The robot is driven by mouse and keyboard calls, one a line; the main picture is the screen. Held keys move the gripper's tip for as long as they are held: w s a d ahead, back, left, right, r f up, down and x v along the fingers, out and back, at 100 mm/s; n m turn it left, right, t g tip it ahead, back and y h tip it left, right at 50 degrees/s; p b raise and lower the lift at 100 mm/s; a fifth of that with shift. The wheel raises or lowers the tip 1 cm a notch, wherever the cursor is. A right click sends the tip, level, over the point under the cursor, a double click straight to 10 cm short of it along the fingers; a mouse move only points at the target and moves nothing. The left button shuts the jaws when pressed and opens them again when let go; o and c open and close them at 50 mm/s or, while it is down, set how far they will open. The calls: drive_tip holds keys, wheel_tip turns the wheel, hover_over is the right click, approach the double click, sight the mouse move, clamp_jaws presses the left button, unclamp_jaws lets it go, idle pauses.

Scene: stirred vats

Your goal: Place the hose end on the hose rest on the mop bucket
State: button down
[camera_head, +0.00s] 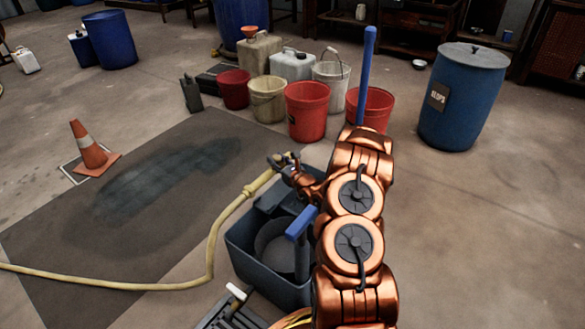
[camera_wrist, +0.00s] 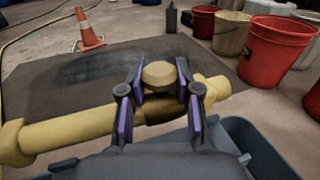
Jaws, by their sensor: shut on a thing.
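The yellow hose end (camera_head: 260,184) is in my gripper (camera_head: 284,161), above the far rim of the mop bucket. In the wrist view, my gripper (camera_wrist: 158,92) has its purple-lined fingers closed on a round knob of the hose end (camera_wrist: 70,131), whose pipe lies crosswise. The mop bucket (camera_head: 240,255) is dark blue-grey, with a round inner part and a blue handle. Its rim also shows in the wrist view (camera_wrist: 262,145) at the lower right. I cannot clearly make out the hose rest; my gripper and arm hide part of the bucket.
The yellow hose (camera_head: 150,286) trails left over a dark mat (camera_head: 60,230). An orange cone (camera_head: 88,146) stands on the mat's left. Red buckets (camera_head: 307,112) and other containers stand beyond. A blue drum (camera_head: 462,105) is at the right. Floor right of my arm is clear.

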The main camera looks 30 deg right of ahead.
sight(286, 165)
drive_tip(key=shift+s+d+f+b, duration=0.15)
drive_tip(key=shift+s+d+b, duration=0.2)
drive_tip(key=shift+s+d, duration=0.55)
drive_tip(key=shift+s+d+f+b, duration=0.1)
drive_tip(key=shift+s+d+b, duration=0.35)
drive_tip(key=shift+d, duration=0.6)
drive_tip(key=shift+a+f+b, duration=0.2)
drive_tip(key=shift+f+b, duration=0.25)
drive_tip(key=shift+f, duration=1.2)
drive_tip(key=shift+f, duration=0.1)
drive_tip(key=c, duration=0.8)
unclamp_jaws()
